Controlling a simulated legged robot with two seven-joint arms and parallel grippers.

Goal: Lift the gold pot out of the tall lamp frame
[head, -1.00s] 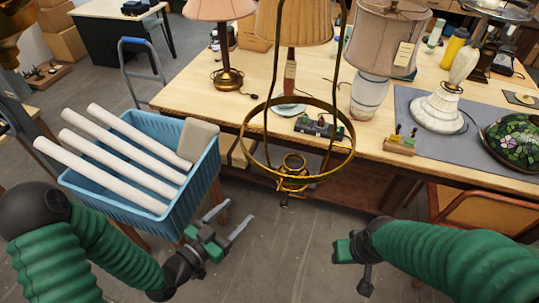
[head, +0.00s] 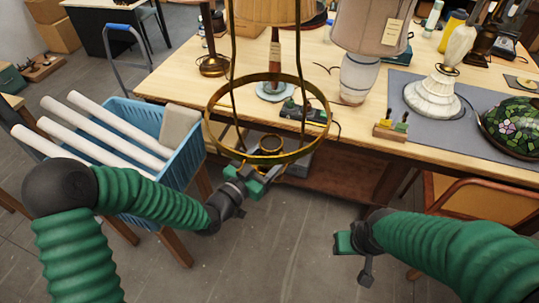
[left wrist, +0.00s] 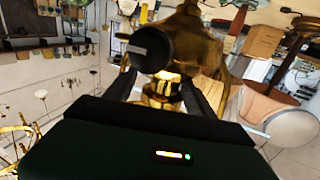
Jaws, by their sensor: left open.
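The tall lamp frame (head: 213,140) is a brass ring on thin upright rods, in the middle of the head view. The gold pot (head: 271,143) shows as a small round gold rim low inside the ring, its lower part hidden by my left gripper (head: 262,172). My left gripper is open at the pot, under the ring. In the left wrist view the gripper's two dark fingers (left wrist: 163,97) stand on either side of a gold body (left wrist: 190,52), with a black round knob in front. Whether they touch it I cannot tell. My right gripper (head: 357,252) is apart, lower right.
A blue basket (head: 184,160) with several white tubes stands left of the frame. The wooden workbench (head: 190,82) behind carries lamps, a small tool block (head: 391,127) and a stained-glass shade (head: 512,125). An orange chair (head: 470,205) is at right. The floor between my arms is clear.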

